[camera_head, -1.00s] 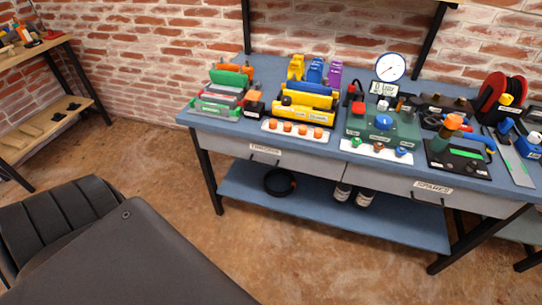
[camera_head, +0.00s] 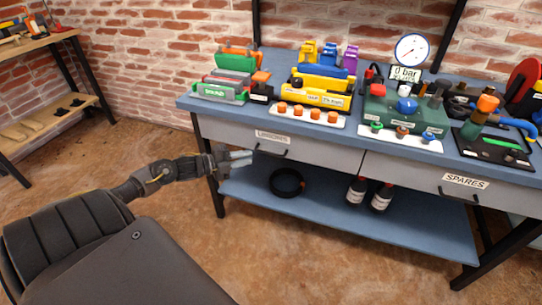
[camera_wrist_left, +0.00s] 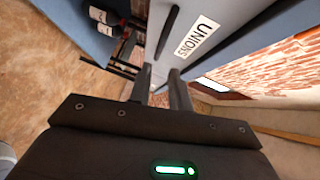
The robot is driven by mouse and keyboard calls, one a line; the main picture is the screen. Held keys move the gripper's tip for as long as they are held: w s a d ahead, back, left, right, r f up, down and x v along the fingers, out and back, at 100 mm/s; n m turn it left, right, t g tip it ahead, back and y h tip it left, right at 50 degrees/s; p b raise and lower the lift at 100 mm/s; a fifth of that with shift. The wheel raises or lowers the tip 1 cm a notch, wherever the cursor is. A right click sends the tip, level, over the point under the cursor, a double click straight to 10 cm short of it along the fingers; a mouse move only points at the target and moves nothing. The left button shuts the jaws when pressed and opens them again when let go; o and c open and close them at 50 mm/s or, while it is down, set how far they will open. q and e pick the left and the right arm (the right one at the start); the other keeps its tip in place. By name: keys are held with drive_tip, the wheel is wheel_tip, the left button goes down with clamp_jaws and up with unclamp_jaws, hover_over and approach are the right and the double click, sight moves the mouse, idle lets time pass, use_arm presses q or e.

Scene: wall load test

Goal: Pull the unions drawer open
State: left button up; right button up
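The unions drawer (camera_head: 225,132) is the left drawer under the bench top, and its front looks flush with the bench. Its white label (camera_head: 272,137) sits above a dark bar handle (camera_head: 272,151). The wrist view shows the label UNIONS (camera_wrist_left: 197,37) and the dark handle (camera_wrist_left: 167,32). My left gripper (camera_head: 250,157) is at the left end of the handle, in front of the drawer. My right gripper is out of view.
The spares drawer (camera_head: 415,175) is to the right. The bench's lower shelf (camera_head: 330,215) holds a black ring (camera_head: 286,182) and two dark bottles (camera_head: 368,192). Tools and fittings crowd the bench top. The floor in front is clear. A wooden table (camera_head: 35,45) stands at the far left.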

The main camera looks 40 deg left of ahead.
sight(271, 153)
use_arm(q)
drive_tip(key=x, duration=0.9)
drive_tip(key=shift+w+d+f+b, duration=0.1)
drive_tip(key=shift+w+f+b, duration=0.05)
drive_tip(key=shift+b, duration=0.2)
drive_tip(key=shift+w+d, duration=0.25)
drive_tip(key=shift+w, duration=0.2)
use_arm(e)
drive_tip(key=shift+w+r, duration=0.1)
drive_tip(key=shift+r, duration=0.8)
use_arm(q)
clamp_jaws()
